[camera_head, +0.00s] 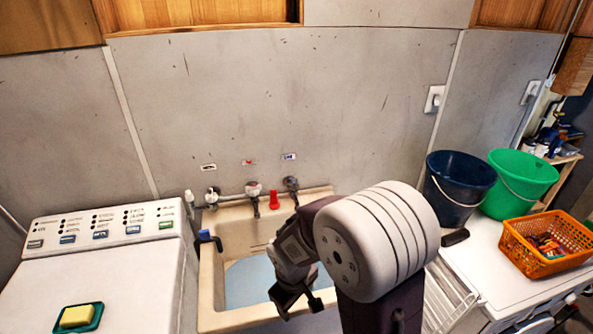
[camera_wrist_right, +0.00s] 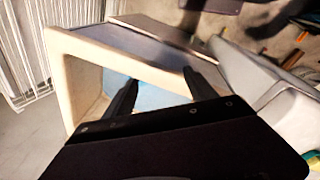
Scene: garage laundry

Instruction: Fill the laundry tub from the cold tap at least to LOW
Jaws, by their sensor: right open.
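The cream laundry tub (camera_head: 208,285) stands below the wall taps, with a pale blue surface like water (camera_head: 245,283) inside it. Its rim also shows in the wrist view (camera_wrist_right: 60,75). A mixer-like tap body (camera_head: 253,188) sits in the middle, with a left tap (camera_head: 212,195) and a right tap (camera_head: 290,185). A blue label (camera_head: 288,156) is above the right tap and a red-marked label (camera_head: 249,161) above the middle. I cannot read level marks. My right gripper (camera_head: 297,301) is open and empty over the tub's right front part. My left gripper is out of view.
A white washer (camera_head: 110,275) with a yellow sponge (camera_head: 77,316) in a green dish stands left. A dark blue bucket (camera_head: 458,185), a green bucket (camera_head: 520,180) and an orange basket (camera_head: 545,245) stand on the right counter. A red object (camera_head: 273,200) is by the taps.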

